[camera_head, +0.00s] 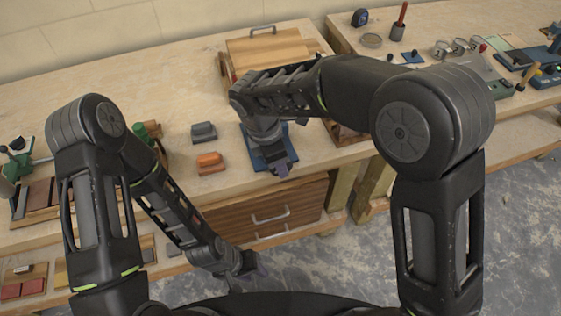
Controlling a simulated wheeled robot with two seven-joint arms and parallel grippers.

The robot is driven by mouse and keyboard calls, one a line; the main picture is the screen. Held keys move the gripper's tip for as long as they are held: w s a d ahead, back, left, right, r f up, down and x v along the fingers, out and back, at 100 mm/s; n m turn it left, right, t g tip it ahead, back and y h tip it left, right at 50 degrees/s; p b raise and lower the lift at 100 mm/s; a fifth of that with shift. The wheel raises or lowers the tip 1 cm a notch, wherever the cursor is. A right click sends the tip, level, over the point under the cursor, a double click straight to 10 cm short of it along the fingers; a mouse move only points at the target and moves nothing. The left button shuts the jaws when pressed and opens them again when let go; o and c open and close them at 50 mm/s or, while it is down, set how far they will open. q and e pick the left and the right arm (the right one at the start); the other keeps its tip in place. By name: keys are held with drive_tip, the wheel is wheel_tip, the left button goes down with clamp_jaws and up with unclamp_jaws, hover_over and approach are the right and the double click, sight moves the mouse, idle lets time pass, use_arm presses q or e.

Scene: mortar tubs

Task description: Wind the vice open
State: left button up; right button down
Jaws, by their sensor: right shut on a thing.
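A blue vice (255,158) sits at the front edge of the workbench, mostly covered by my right arm. My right gripper (283,168) is at the vice's front and is shut on a part of it, seemingly the handle. The fingers and wrist hide the handle, and I cannot see how far apart the jaws are. My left gripper (258,268) hangs low in front of the drawers, away from the vice. It is small and dark, and its fingers are not clear enough to tell open from shut.
A grey block (203,131) and an orange block (210,162) lie left of the vice. A wooden box with a handled lid (265,49) stands behind it. Drawers (270,207) are below the benchtop. Several tools and clamps lie on the right-hand bench (430,20).

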drive_tip(key=shift+w+r, duration=0.1)
idle(0.3)
drive_tip(key=c, duration=1.3)
unclamp_jaws()
drive_tip(key=shift+o, duration=0.2)
drive_tip(key=shift+a, duration=0.1)
drive_tip(key=shift+b+v, duration=0.5)
drive_tip(key=shift+v, duration=3.35)
